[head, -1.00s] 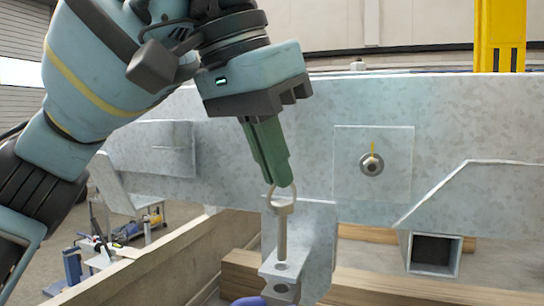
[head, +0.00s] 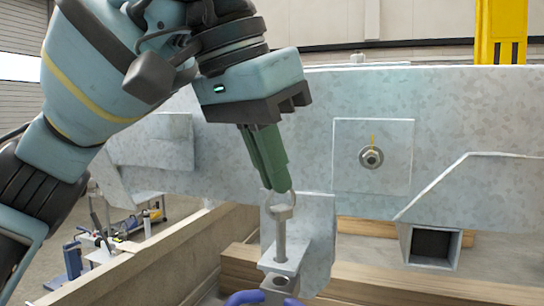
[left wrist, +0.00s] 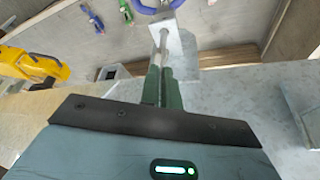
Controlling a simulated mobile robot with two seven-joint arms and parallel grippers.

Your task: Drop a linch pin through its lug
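The linch pin (head: 280,235) is a grey metal shank with a ring head, upright below my left gripper (head: 280,188). The green fingers are shut on its ring. In the left wrist view the pin (left wrist: 163,42) runs out from the fingers toward the lug (left wrist: 176,44). The lug (head: 318,235) is a galvanised bracket on the trailer beam with a small ledge low at its front. The pin's lower end meets the ledge where its hole was visible earlier; I cannot tell how deep it is. My right gripper is out of view.
The galvanised beam (head: 460,110) runs behind, with a bolted plate (head: 398,180) right of the lug. A blue loop (head: 245,298) sits just under the lug. Timbers (head: 360,277) lie below, and a yellow post (head: 500,30) stands behind at right.

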